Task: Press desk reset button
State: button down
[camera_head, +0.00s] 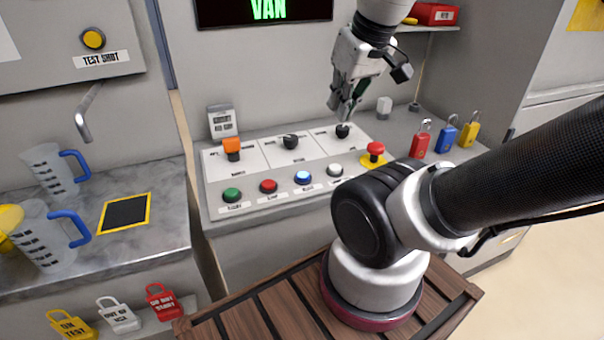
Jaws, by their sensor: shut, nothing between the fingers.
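A sloped control desk (213,205) carries a front row of round buttons: green (232,195), red (268,186), blue (302,177) and white (335,170). The blue one looks lit. Their labels are too small to read surely, so I cannot tell which is the reset button. My gripper (346,112) is shut and empty, pointing down at the desk's back right. Its fingertips are just above or behind a black knob (343,131); I cannot tell whether they touch it. It is apart from the front buttons.
A red mushroom button (376,149) on a yellow base stands at the desk's right. An orange-topped switch (231,147) and another black knob (291,141) sit in the back row. Padlocks (446,135) stand farther right. Jugs (50,170) stand on the left counter.

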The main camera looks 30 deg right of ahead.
aim_at(303, 176)
jog(key=k+j+z, duration=0.35)
jog(key=j+z, duration=0.15)
jog(key=j, duration=0.15)
jog(key=k+j+z, duration=0.5)
jog(key=i, duration=0.05)
